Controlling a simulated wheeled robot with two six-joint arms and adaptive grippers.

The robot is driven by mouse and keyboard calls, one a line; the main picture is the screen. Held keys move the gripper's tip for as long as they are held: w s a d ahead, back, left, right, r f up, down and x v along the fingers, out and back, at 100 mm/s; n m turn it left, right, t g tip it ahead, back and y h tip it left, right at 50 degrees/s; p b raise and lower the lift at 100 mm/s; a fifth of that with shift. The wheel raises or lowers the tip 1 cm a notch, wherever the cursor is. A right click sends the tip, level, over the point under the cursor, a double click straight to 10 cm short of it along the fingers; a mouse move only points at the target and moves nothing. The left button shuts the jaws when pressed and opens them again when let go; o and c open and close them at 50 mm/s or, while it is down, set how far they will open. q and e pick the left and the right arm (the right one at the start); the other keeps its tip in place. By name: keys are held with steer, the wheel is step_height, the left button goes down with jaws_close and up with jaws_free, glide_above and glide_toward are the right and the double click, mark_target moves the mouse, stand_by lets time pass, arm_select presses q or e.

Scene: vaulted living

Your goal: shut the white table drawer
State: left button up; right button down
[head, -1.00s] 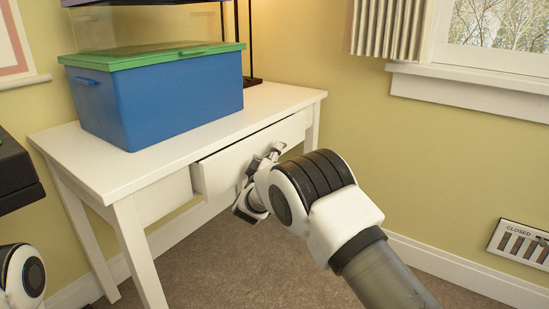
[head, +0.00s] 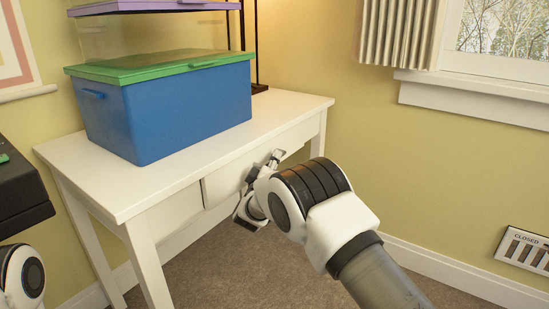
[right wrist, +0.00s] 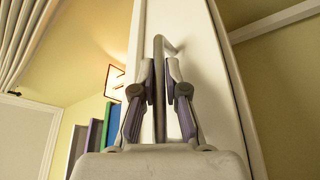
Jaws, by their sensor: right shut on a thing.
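The white table (head: 108,182) stands against the yellow wall, with its white drawer (head: 222,183) in the front side. The drawer front looks almost in line with the table front; a slight step shows at its left edge. My right gripper (head: 252,182) is at the drawer front, partly hidden by my own wrist. In the right wrist view, the right gripper (right wrist: 161,85) has its fingers on both sides of the grey bar handle (right wrist: 159,60) and is shut on it. My left gripper is out of view.
A dark object (head: 22,190) is at the left edge. Carpet is clear below the drawer.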

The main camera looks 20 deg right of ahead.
steer(key=c, duration=1.6)
jaws_free()
steer(key=shift+a, duration=0.1)
steer(key=shift+o, duration=0.6)
steer(key=shift+w+a, duration=0.1)
